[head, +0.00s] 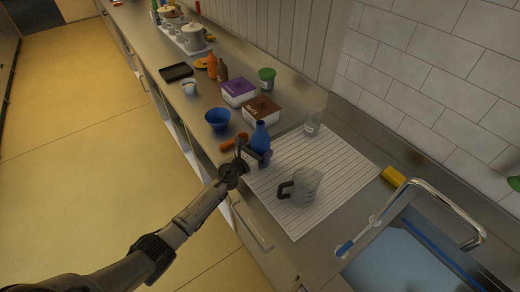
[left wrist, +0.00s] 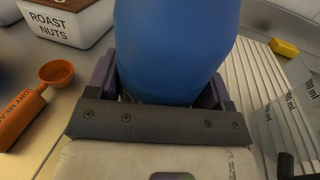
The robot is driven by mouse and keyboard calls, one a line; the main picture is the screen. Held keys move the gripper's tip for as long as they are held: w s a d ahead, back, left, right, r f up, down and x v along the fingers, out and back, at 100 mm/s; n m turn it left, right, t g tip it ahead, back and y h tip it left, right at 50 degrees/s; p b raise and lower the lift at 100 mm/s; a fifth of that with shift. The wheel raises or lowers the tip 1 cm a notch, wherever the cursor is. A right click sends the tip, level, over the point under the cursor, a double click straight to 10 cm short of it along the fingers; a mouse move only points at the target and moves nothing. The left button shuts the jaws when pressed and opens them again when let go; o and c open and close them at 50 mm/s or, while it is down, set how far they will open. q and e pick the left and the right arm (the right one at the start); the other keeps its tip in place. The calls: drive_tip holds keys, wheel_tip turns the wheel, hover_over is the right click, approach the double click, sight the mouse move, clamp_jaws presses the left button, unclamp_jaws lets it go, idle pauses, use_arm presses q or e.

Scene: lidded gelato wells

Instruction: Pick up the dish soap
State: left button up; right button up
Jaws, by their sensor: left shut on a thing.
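The dish soap, a blue bottle with a narrow neck (head: 261,137), is upright at the left edge of the ribbed white drying mat (head: 335,165). My left gripper (head: 257,153) reaches in from the front and is shut on its lower part. In the left wrist view the blue bottle (left wrist: 175,45) fills the space between the two fingers of the gripper (left wrist: 170,90). The bottle's base is hidden behind the gripper, so I cannot tell whether it touches the surface. My right gripper is not in view.
An orange scoop (head: 232,143) lies just left of the bottle, with a blue bowl (head: 217,119) behind it. A brown-lidded tub (head: 262,111) stands behind. A clear measuring jug (head: 305,187) and a glass beaker (head: 313,123) stand on the mat. A yellow sponge (head: 393,176) lies near the sink.

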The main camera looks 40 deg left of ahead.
sight(260, 141)
use_arm(q)
wheel_tip(260, 141, up, 5)
drive_tip(key=p, duration=0.3)
drive_tip(key=shift+f, duration=0.2)
drive_tip(key=w+d+r+p, duration=0.1)
drive_tip(key=d+r+p, duration=0.5)
drive_tip(key=d, duration=0.5)
drive_tip(key=shift+w+d+r+p, duration=0.2)
drive_tip(key=shift+d+p, duration=0.15)
drive_tip(key=shift+p, duration=0.65)
